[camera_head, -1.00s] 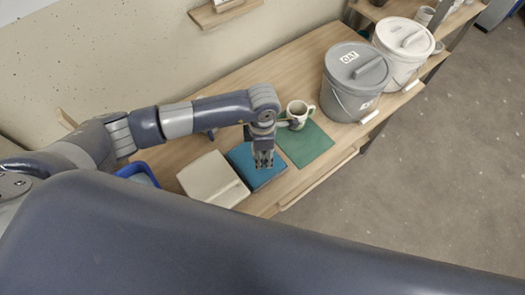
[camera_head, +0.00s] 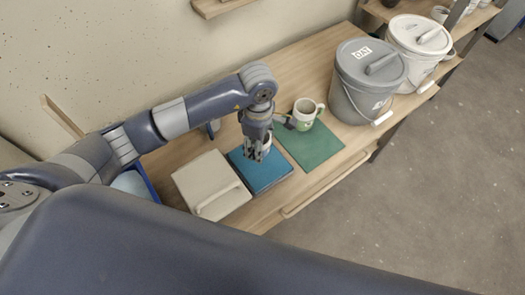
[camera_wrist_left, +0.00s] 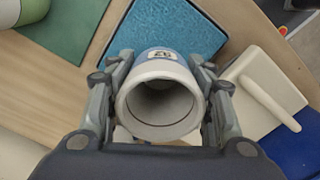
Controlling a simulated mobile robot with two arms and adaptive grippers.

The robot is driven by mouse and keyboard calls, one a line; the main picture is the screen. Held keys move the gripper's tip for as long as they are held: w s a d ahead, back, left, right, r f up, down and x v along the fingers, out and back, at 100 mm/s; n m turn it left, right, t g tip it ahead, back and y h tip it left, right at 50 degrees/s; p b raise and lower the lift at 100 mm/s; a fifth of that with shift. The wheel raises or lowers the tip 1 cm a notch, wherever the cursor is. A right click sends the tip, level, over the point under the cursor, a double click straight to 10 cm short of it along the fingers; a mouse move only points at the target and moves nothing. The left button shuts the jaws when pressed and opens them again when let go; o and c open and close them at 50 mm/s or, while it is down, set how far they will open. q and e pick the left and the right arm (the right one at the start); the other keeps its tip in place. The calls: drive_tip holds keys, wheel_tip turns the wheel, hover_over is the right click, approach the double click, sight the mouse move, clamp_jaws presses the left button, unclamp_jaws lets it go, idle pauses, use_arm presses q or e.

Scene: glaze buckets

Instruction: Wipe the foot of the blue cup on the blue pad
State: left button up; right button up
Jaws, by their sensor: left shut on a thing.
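The blue cup (camera_wrist_left: 158,100) has a pale rim, a blue band and a small label. My left gripper (camera_head: 258,152) is shut on it, with a finger on either side in the left wrist view. The cup's open mouth faces the wrist camera and its foot is hidden. The blue pad (camera_head: 270,178) lies on the bench under the gripper; in the left wrist view the pad (camera_wrist_left: 190,30) shows just beyond the cup. I cannot tell whether the foot touches the pad. My right gripper is not in view.
A green-and-white mug (camera_head: 305,112) stands on a green pad (camera_head: 315,148) beside the blue pad. A cream lidded box (camera_head: 205,178) sits to the left. A grey bucket (camera_head: 360,95) and a white bucket (camera_head: 415,60) stand at the right. A wall runs behind the wooden bench.

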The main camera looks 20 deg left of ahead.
use_arm(q)
drive_tip(key=shift+f+b, duration=1.45)
drive_tip(key=shift+f, duration=0.9)
drive_tip(key=shift+f+b, duration=0.55)
drive_tip(key=shift+f, duration=0.05)
drive_tip(key=shift+w+a, duration=0.1)
drive_tip(key=shift+a, duration=0.05)
